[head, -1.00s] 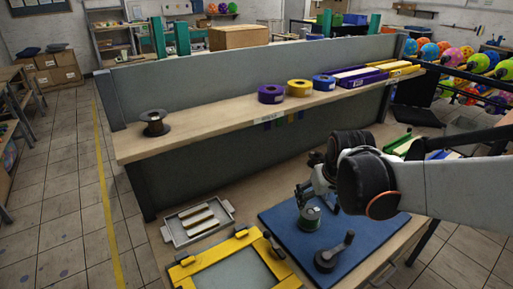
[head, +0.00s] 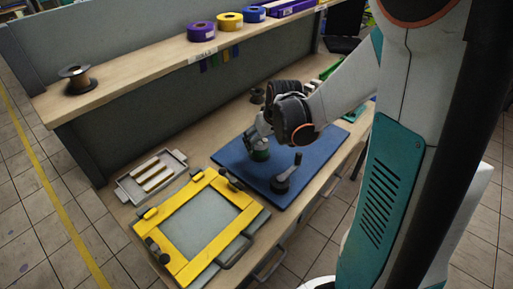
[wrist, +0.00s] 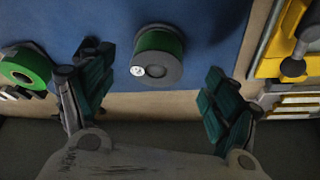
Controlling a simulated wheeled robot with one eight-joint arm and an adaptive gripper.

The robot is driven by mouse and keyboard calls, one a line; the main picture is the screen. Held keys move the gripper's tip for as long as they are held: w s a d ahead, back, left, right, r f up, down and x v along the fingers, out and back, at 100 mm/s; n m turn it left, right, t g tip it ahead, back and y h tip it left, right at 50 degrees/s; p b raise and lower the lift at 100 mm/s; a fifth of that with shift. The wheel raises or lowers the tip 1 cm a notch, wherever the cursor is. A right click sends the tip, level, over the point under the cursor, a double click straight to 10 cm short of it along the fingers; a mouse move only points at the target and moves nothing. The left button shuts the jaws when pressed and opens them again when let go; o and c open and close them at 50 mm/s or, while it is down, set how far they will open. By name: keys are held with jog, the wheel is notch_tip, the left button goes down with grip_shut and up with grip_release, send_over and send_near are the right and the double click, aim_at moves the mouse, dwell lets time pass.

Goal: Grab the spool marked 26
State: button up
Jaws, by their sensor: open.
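A green spool (wrist: 160,45) with grey ends and a small white label stands on the blue mat; its number is too small to read. In the wrist view it sits just beyond and between the open fingers of my gripper (wrist: 157,95), not between the pads. A second green spool (wrist: 22,68) lies to the left, outside the left finger. In the head view, my gripper (head: 258,138) is low over the mat beside the green spool (head: 260,154), with the arm hiding part of this area.
A black-knobbed tool (head: 286,178) stands on the blue mat (head: 320,155). A yellow frame (head: 166,246) and a grey tray (head: 179,155) are to the left.

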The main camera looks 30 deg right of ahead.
aim_at(261, 144)
jog(key=shift+w+b+x, duration=0.2)
jog(key=shift+b+x, duration=0.45)
jog(key=shift+x, duration=1.05)
jog(key=shift+w+b+x, duration=0.2)
jog(key=shift+b+x, duration=0.4)
jog(key=shift+x, duration=1.1)
jog(key=shift+d+r, duration=0.1)
jog(key=shift+r, duration=0.15)
jog(key=c, duration=1.1)
